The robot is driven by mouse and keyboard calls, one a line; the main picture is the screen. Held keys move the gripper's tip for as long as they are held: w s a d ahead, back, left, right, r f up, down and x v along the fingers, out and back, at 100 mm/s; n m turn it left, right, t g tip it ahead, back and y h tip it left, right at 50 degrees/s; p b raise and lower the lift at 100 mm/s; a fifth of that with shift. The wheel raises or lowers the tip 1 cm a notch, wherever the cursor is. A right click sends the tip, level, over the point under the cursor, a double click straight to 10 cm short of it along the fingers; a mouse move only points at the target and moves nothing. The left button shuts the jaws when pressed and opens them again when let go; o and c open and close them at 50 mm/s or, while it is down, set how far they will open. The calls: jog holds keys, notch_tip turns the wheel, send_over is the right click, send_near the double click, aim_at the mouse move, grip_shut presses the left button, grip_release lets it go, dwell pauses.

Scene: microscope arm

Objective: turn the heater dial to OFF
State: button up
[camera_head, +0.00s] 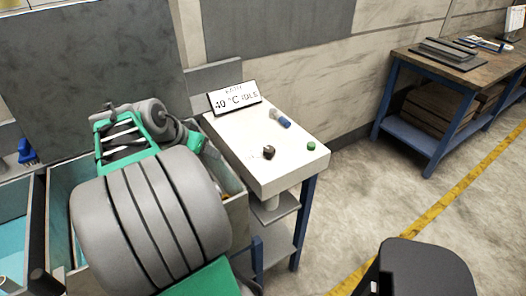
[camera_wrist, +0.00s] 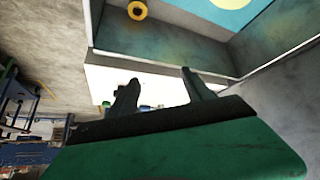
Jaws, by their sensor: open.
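The heater dial (camera_head: 268,153) is a small dark knob on top of a white control box (camera_head: 262,178); its pointer and markings are too small to read. A sign (camera_head: 234,98) at the back of the box reads 40 °C and what looks like IDLE. My gripper (camera_wrist: 158,82) is open and empty in the wrist view, its two dark fingers apart over the white box and the tank edge. In the head view my arm is left of the box, over the tank, and the fingertips cannot be made out. The dial cannot be made out surely in the wrist view.
A green button (camera_head: 311,146) and a blue-ended cylinder (camera_head: 284,122) are on the same box. Open tanks with grey walls (camera_head: 239,212) lie to its left. In the wrist view a yellow ring (camera_wrist: 138,10) shows in the tank.

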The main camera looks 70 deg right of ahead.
aim_at(269, 149)
jog(key=s+d+m+g, duration=0.1)
jog(key=s+d+m, duration=0.1)
jog(key=s, duration=0.2)
jog(key=s+d+m+g, duration=0.1)
jog(key=s+d+m, duration=0.1)
jog(key=s+d, duration=0.1)
jog(key=s+d+m+g, duration=0.1)
jog(key=s+d+m, duration=0.1)
jog(key=s, duration=0.3)
jog(key=shift+s+d+r+g, duration=0.1)
jog(key=shift+s+d+g, duration=0.05)
jog(key=shift+d+g, duration=0.25)
jog(key=x, duration=0.7)
jog(key=shift+c, duration=0.3)
grip_shut()
